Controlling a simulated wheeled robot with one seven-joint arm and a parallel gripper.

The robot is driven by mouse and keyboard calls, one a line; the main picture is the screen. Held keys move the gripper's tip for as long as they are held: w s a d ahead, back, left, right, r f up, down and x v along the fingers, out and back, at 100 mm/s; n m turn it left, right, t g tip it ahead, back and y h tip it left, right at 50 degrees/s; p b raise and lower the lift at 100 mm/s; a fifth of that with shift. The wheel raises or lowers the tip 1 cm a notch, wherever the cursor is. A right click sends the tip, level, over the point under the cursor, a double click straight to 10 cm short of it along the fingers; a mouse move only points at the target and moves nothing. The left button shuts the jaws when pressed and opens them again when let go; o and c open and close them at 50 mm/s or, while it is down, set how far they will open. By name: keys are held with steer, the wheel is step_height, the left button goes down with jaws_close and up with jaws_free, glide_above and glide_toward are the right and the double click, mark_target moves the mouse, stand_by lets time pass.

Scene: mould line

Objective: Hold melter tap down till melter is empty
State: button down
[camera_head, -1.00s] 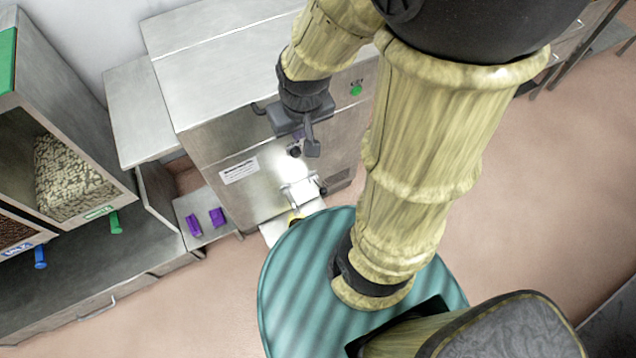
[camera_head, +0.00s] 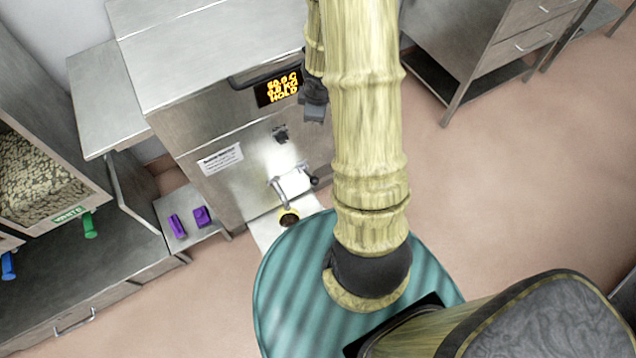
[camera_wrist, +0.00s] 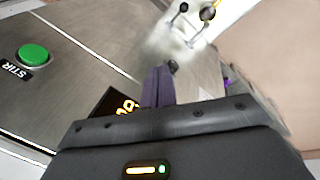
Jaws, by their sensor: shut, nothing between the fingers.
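The melter is a steel box (camera_head: 200,60) whose display (camera_head: 278,90) shows amber text ending in HOLD. A small black knob or lever (camera_head: 281,134) sits on its front, above a bright metal spout (camera_head: 291,182) with a black knob (camera_head: 314,180) beside it; I cannot tell which is the tap. Below the spout is a yellow-rimmed round thing (camera_head: 289,219), dark inside. My gripper (camera_head: 315,112) is beside the melter front, partly hidden by my arm. In the wrist view its shut, empty fingers (camera_wrist: 158,88) point toward a small black part (camera_wrist: 172,66); contact is unclear.
A green STIR button (camera_wrist: 33,55) is on the melter. A low shelf (camera_head: 185,238) holds two purple pieces (camera_head: 201,216). Steel drawers (camera_head: 510,40) stand right; open floor lies between.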

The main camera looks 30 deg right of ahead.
step_height(320, 180, down, 11)
steer(key=d+n+y+b, duration=0.1)
steer(key=d+n+b, duration=0.2)
steer(key=n+g+y+b, duration=0.1)
steer(key=n+y+b, duration=0.1)
steer(key=n+b, duration=0.25)
glide_above(316, 179)
steer(key=s+d, duration=0.3)
step_height(316, 179, down, 12)
steer(key=shift+d+n, duration=0.15)
steer(key=shift+n, duration=0.2)
steer(key=b+x, duration=0.9)
steer(key=x, duration=0.5)
steer(key=shift+s, duration=0.1)
steer(key=shift+r, duration=0.1)
steer(key=shift+f+b, duration=0.25)
steer(key=shift+b, duration=0.35)
